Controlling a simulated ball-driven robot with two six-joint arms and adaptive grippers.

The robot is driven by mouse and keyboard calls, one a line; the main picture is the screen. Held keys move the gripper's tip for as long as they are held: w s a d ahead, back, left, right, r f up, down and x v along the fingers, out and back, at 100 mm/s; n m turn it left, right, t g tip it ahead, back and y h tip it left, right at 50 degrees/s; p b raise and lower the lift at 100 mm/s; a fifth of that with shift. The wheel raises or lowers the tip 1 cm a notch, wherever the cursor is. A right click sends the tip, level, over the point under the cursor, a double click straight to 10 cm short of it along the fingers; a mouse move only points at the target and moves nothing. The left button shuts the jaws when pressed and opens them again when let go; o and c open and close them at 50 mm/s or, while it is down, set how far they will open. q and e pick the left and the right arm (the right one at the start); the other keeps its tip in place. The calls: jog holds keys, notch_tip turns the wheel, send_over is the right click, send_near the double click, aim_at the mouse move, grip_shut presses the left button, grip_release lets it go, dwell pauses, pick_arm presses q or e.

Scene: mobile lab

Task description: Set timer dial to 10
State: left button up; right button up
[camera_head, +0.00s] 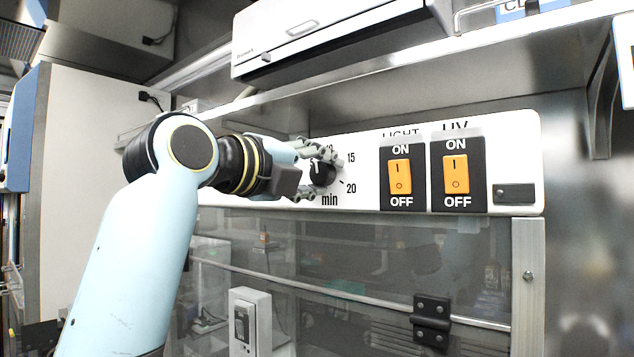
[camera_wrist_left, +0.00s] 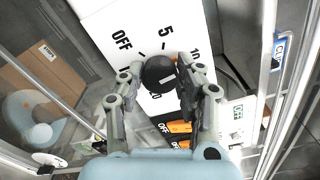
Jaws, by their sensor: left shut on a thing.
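The black timer dial (camera_head: 323,174) sits on the white control panel (camera_head: 362,190), with "15", "20" and "min" readable beside it; the "10" is partly covered by a finger. My left gripper (camera_head: 321,177) reaches it from the left and is shut on it, a finger on either side. In the left wrist view the round dial (camera_wrist_left: 159,76) lies between the fingertips (camera_wrist_left: 162,70), with "OFF" and "5" printed around it and "10" partly hidden. A short white mark shows on its face; which number it points to I cannot tell exactly. My right gripper is not in view.
Right of the dial are an orange LIGHT switch (camera_head: 400,176) and an orange UV switch (camera_head: 456,174). Below the panel is a glass front with a black hinge (camera_head: 431,320). A metal shelf (camera_head: 400,90) overhangs the panel. A white cabinet (camera_head: 90,150) stands at left.

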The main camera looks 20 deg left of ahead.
pick_arm(q)
jog(key=shift+f+m+b, duration=0.1)
jog(key=shift+m+b, duration=0.2)
jog(key=shift+m, duration=0.4)
jog(key=o, duration=1.1)
jog(key=shift+o, duration=0.2)
jog(key=v, duration=0.7)
jog(key=shift+s, duration=0.25)
